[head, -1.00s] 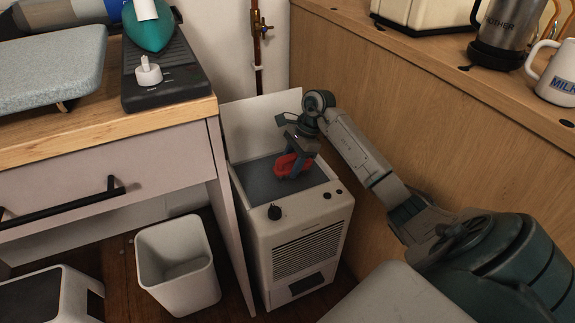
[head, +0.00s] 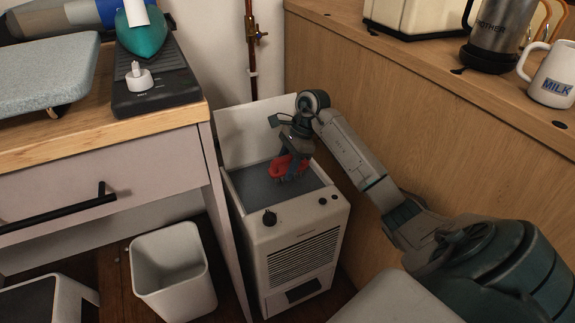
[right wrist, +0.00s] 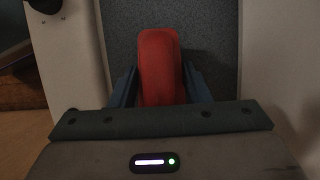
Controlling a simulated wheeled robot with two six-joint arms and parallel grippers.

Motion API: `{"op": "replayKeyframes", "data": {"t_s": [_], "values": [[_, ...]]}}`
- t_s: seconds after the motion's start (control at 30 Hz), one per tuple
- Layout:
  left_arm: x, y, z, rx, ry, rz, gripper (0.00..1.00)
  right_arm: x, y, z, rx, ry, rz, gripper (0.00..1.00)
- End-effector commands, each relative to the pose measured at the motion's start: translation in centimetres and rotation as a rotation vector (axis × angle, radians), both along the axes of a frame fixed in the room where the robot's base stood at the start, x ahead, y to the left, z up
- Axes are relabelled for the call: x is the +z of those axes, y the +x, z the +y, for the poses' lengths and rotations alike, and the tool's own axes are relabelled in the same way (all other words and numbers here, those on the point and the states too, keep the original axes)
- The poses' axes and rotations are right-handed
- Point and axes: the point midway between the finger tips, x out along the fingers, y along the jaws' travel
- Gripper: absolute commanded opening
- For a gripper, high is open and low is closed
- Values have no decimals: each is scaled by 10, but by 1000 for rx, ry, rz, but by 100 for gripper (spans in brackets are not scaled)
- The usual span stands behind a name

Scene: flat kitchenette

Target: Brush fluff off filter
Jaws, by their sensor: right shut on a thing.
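The filter (head: 251,183) is a dark grey panel in the top of a white boxy appliance (head: 296,243), whose lid (head: 243,130) stands open behind it. My right gripper (head: 291,162) is shut on a red brush (head: 285,168) and holds it bristles down over the right part of the filter. In the right wrist view the red brush (right wrist: 160,65) sits between the two blue fingers, with the grey filter (right wrist: 208,45) beneath and around it. I cannot tell whether the bristles touch the filter. No fluff can be made out. My left gripper is out of view.
A white bin (head: 172,270) stands on the floor left of the appliance. A drawer unit (head: 100,190) is close on the left, and a wooden counter side (head: 440,130) is on the right. A copper pipe (head: 251,60) runs down the wall behind.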

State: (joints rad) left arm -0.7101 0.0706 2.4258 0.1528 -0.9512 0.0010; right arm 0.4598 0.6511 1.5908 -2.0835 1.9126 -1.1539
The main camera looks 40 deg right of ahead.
Motion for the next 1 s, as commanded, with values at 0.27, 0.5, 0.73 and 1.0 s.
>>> {"op": "replayKeyframes", "data": {"t_s": [0.27, 0.5, 0.73, 1.0], "values": [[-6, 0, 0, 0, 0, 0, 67, -4, 5, 22, 2, 2, 0, 0], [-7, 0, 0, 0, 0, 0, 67, -4, 8, 35, 2, 1, 1, 0], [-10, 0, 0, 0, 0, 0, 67, -6, 11, 48, 3, 3, 0, 0], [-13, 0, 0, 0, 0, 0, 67, -8, 16, 69, 2, 3, 1, 0]]}}
